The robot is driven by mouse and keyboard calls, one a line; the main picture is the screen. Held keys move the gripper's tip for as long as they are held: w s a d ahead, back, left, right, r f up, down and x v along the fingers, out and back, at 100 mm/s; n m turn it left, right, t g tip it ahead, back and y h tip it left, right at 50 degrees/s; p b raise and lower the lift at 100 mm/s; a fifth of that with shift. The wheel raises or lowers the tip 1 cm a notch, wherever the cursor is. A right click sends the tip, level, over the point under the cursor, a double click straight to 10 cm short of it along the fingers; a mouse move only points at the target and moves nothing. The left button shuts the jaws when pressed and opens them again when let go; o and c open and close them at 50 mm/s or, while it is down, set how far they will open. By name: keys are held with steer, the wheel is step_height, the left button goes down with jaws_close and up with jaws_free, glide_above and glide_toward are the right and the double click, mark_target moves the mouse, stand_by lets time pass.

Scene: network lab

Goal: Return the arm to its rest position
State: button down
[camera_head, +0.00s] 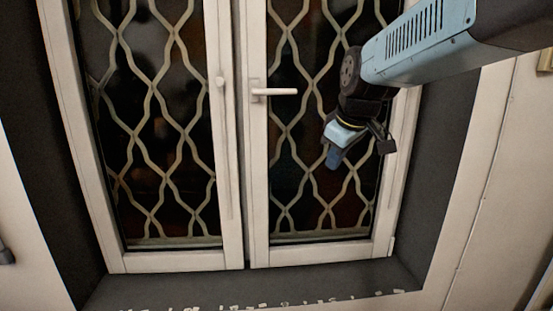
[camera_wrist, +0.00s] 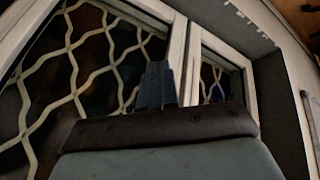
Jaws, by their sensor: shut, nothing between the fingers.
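My arm (camera_head: 420,48) reaches in from the upper right of the head view, light blue with a dark joint. My gripper (camera_head: 333,160) hangs from its end, pointing down, in front of the right window pane. In the wrist view my gripper's fingers (camera_wrist: 156,84) are together with nothing between them. The gripper is right of and below the white window handle (camera_head: 274,91) in the head view. I cannot tell how far it is from the glass.
A white double window (camera_head: 256,190) with wavy lattice bars fills the view ahead. Its dark recess (camera_head: 440,150) is at the right. Small pale bits (camera_head: 262,306) lie along the bottom edge. A pale wall (camera_head: 505,190) stands to the right.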

steer(key=s+d+f+m, duration=0.2)
steer(key=s+d+m, duration=0.2)
steer(key=s, duration=0.4)
steer(key=s+d+f+m+h, duration=0.1)
steer(key=s+d+f+m, duration=0.1)
steer(key=s+d+m, duration=0.3)
steer(key=s+d, duration=0.1)
steer(key=s, duration=0.2)
steer(key=shift+d+f, duration=0.15)
steer(key=shift+d, duration=0.15)
steer(key=c, duration=1.8)
jaws_free()
steer(key=shift+c, duration=0.2)
